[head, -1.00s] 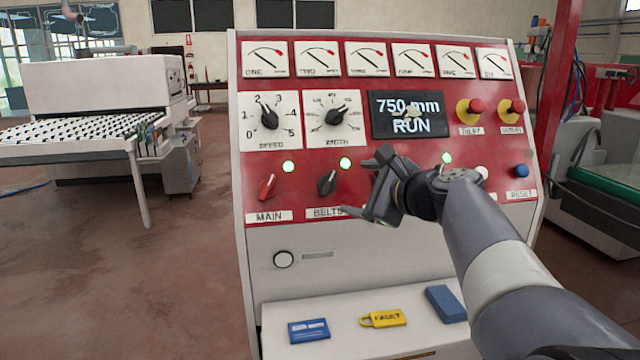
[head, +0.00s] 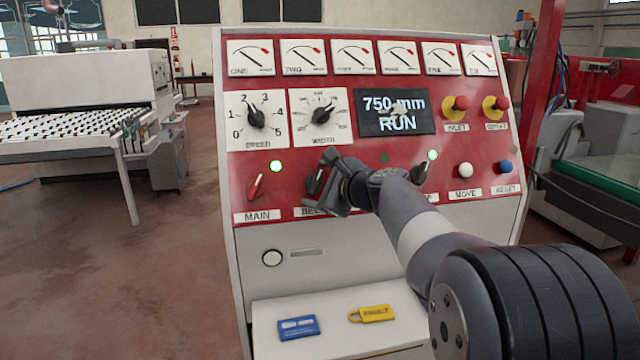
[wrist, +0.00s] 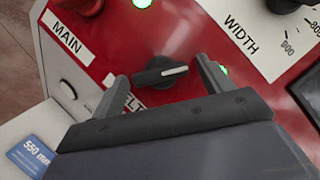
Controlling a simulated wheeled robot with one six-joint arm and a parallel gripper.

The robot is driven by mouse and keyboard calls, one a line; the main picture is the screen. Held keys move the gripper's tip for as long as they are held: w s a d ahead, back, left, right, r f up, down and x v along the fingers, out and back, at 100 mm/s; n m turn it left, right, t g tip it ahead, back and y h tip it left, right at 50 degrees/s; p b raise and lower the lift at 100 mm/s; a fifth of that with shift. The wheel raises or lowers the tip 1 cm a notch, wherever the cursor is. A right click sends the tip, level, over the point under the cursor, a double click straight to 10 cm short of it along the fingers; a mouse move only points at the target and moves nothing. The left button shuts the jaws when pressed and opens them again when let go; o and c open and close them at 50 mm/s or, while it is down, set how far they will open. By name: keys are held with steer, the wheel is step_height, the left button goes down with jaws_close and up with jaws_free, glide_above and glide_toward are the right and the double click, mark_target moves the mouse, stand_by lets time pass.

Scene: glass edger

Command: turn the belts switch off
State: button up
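The belts switch is a black rotary knob with a white pointer line, second from the left in the lower row. In the wrist view the belts switch (wrist: 160,72) shows between my fingers, its line pointing right; a green lamp (wrist: 222,68) glows beside the right finger. In the head view only part of the knob (head: 315,181) shows behind my gripper (head: 336,190), and its label is partly covered. My gripper (wrist: 162,86) is open, one finger on each side of the knob; contact cannot be told.
The red main switch (head: 256,186) is just left, with a lit green lamp (head: 276,166). The width dial (head: 322,116) and display (head: 394,113) reading "750 mm RUN" are above. A ledge (head: 340,345) below holds a blue card (head: 298,328) and yellow padlock tag (head: 372,314).

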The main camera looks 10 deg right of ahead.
steer(key=c, duration=0.9)
steer(key=shift+n, duration=0.3)
steer(key=n+p, duration=0.1)
steer(key=n+g+p, duration=0.1)
steer(key=shift+w+r+n+y, duration=0.1)
steer(key=shift+r+n+y, duration=0.2)
steer(key=shift+n, duration=0.1)
steer(key=n+g+p, duration=0.2)
steer(key=n, duration=0.1)
steer(key=shift+r+n, duration=0.1)
steer(key=shift+n, duration=0.3)
steer(key=n+g+h+p, duration=0.1)
steer(key=n+p, duration=0.1)
steer(key=shift+w+n, duration=0.1)
steer(key=shift+n, duration=0.3)
steer(key=shift+n+g+p, duration=0.45)
steer(key=shift+n+g, duration=0.05)
steer(key=shift+n, duration=0.2)
steer(key=shift+h, duration=0.3)
